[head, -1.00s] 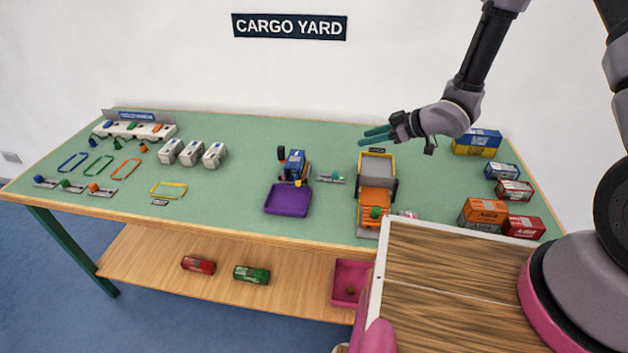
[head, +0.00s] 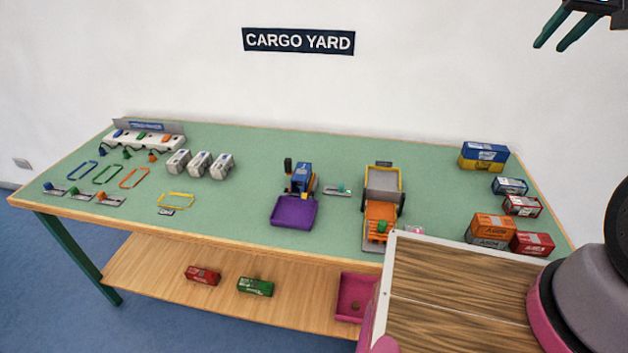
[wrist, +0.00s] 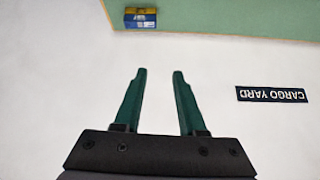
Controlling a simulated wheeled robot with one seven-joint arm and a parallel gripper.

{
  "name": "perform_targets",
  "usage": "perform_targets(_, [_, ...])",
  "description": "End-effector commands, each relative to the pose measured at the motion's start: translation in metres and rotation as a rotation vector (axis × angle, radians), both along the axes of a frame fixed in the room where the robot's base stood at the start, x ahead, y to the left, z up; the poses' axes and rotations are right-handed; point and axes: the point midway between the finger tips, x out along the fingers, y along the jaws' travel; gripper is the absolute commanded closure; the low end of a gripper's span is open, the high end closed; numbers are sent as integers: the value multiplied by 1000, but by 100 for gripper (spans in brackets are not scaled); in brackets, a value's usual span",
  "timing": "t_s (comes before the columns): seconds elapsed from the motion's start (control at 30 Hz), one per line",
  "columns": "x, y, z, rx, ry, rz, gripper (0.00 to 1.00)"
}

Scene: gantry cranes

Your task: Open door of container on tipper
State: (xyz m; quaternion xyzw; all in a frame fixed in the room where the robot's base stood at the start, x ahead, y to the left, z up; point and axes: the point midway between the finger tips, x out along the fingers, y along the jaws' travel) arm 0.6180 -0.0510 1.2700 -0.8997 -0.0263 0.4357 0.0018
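The tipper is an orange truck (head: 379,222) with a grey bed (head: 382,182) at the right middle of the green table; I make out no container in its bed. Several box-like containers stand at the table's right end, among them a blue one (head: 485,152) on a yellow one (head: 482,164), and an orange one (head: 491,227). My gripper (wrist: 159,72) is open and empty, its two green fingers apart. In the head view it is high at the top right corner (head: 552,45), well above the table.
A blue vehicle with a purple tray (head: 294,212) stands left of the truck. White blocks (head: 199,164) and coloured outlines lie further left. Red (head: 203,275) and green (head: 255,287) containers and a pink bin (head: 352,297) are on the lower shelf.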

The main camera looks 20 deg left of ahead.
Motion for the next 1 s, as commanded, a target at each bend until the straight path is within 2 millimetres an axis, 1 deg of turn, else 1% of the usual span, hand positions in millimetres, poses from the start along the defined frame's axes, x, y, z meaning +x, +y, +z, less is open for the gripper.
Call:
perform_targets(0.03, [-11,-3,6,26,10,-30,60])
perform_targets(0.1, [-25,-4,10,64,34,-66,60])
perform_targets(0.27, [-57,-1,15,169,104,-143,60])
perform_targets(0.37, [-74,7,15,245,164,-180,60])
perform_targets(0.47, [-88,22,12,330,242,-207,60])
perform_targets(0.5, [-93,30,9,367,282,-215,60])
perform_targets(0.6, [-99,52,1,456,385,-229,60])
perform_targets(0.7, [-100,70,-7,520,470,-234,60])
perform_targets(0.87, [-97,98,-19,604,588,-240,60])
perform_targets(1.0, [-91,125,-35,680,708,-252,60])
